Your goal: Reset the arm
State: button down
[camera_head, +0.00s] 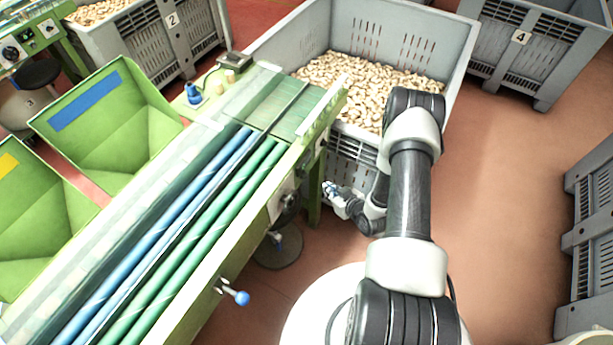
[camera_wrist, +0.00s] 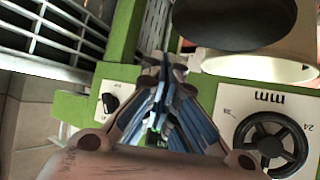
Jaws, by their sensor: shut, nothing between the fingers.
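My gripper (camera_head: 331,190) hangs low between the green sorting machine and the grey crate in the head view, with my arm folded down towards it. In the wrist view my gripper (camera_wrist: 165,68) is shut, its blue-padded fingers together, with nothing visible between them. Beyond the fingers are the machine's green frame (camera_wrist: 122,72) and a white panel with a black handwheel (camera_wrist: 270,142).
The machine (camera_head: 180,230) with blue and green rollers fills the left. Green bins (camera_head: 110,125) stand beyond it. A blue-tipped lever (camera_head: 241,298) sticks out near my base. Open floor (camera_head: 510,170) lies right.

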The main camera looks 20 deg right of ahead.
jog(key=shift+r, duration=0.1)
dwell(0.4)
jog(key=w+d+r+g+h, duration=0.1)
jog(key=w+r, duration=0.2)
jog(key=r, duration=0.9)
jog(key=w+r+g+h, duration=0.2)
jog(key=w+r, duration=0.1)
jog(key=r, duration=0.9)
jog(key=s+a+r+g, duration=0.1)
jog(key=s+a+r, duration=0.25)
jog(key=r, duration=0.35)
jog(key=s+a+r, duration=0.2)
jog(key=s+r, duration=0.2)
jog(key=r, duration=0.3)
jog(key=s+a+r, duration=0.3)
jog(key=s, duration=0.4)
jog(key=s+a+r+m+g+y, duration=0.1)
jog(key=s+a+r, duration=0.2)
jog(key=s, duration=0.4)
jog(key=s+a+r+g, duration=0.1)
jog(key=s+a, duration=0.3)
jog(key=s, duration=0.4)
jog(key=shift+a+r+m+y, duration=0.15)
jog(key=shift+r+m+y, duration=0.15)
jog(key=shift+r, duration=0.6)
jog(key=shift+a, duration=0.15)
